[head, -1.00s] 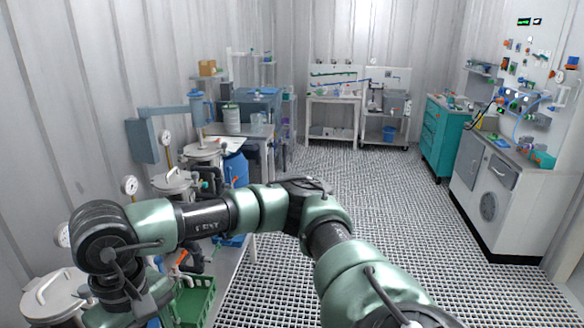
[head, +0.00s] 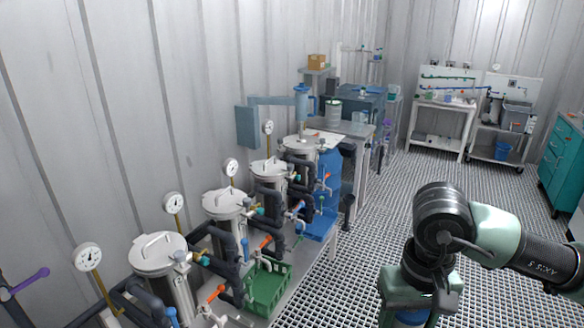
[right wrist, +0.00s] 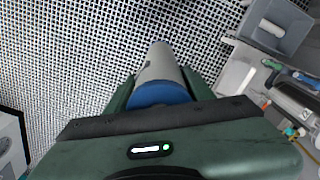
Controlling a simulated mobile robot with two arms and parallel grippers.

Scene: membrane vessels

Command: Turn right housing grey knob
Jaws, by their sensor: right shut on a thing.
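Several steel membrane housings with round lids stand in a row along the left wall in the head view. The nearest housing (head: 158,254) and the one behind it (head: 226,204) have pipes and small coloured valve handles at their right sides. I cannot make out a grey knob for certain. My right gripper (right wrist: 160,84) is shut on a grey cylinder with a blue end (right wrist: 160,92), over the grid floor. In the head view my right arm is bent downward at the lower right, well apart from the housings; its fingertips are not clear there. My left gripper is out of view.
A green crate (head: 267,290) sits on the bench among the pipes. Pressure gauges (head: 88,257) rise beside the housings. A purple handle (head: 28,280) is at the left edge. A blue-grey wall arm (head: 247,127) stands farther back. The floor (head: 365,240) is largely clear.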

